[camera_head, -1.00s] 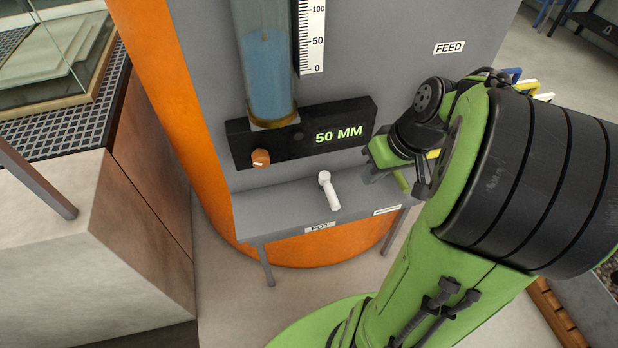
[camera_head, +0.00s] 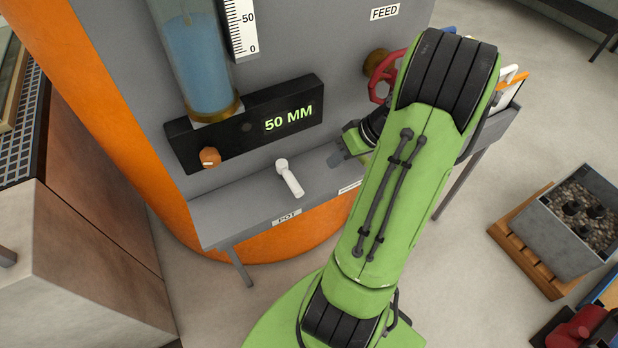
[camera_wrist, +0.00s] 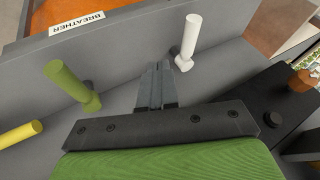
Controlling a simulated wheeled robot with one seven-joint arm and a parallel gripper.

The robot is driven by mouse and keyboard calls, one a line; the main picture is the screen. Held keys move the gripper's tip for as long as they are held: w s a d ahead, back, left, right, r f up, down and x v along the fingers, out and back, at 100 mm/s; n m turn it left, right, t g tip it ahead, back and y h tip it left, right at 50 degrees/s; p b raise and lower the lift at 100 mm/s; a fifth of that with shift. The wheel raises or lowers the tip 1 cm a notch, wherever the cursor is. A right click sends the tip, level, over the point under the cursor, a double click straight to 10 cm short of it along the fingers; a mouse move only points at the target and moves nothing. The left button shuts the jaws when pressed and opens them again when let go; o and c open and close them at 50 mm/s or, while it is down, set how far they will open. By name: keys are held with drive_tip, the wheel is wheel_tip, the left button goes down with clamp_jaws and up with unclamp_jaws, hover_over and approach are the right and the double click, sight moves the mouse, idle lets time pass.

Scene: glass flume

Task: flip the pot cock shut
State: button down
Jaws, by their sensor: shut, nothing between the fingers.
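The pot cock is a white lever (camera_head: 290,178) on the grey shelf above the POT label (camera_head: 287,217). Its handle runs from a round pivot toward the shelf's front edge. In the wrist view the white lever (camera_wrist: 189,40) stands just beyond and right of the fingertips, apart from them. My gripper (camera_head: 340,158) is at the shelf, to the right of the white lever, partly hidden by my arm. In the wrist view my gripper (camera_wrist: 158,80) has its fingers together, with nothing between them.
A yellow-green lever (camera_wrist: 70,83) by the BREATHER label (camera_wrist: 77,24) stands left of my fingers, with a yellow handle (camera_wrist: 18,134) farther left. A black 50 MM display (camera_head: 245,122) with an orange knob (camera_head: 209,157) is behind the shelf. A red handwheel (camera_head: 383,78) is beside my arm.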

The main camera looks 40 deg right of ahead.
sight(289, 178)
drive_tip(key=b+x, duration=0.1)
drive_tip(key=x, duration=0.5)
drive_tip(key=shift+f, duration=0.1)
drive_tip(key=shift+w+a+f, duration=0.1)
drive_tip(key=shift+w+a, duration=0.15)
drive_tip(key=shift+a, duration=0.7)
drive_tip(key=shift+w+a+f, duration=0.1)
drive_tip(key=shift+w+a, duration=0.1)
drive_tip(key=shift+a, duration=0.7)
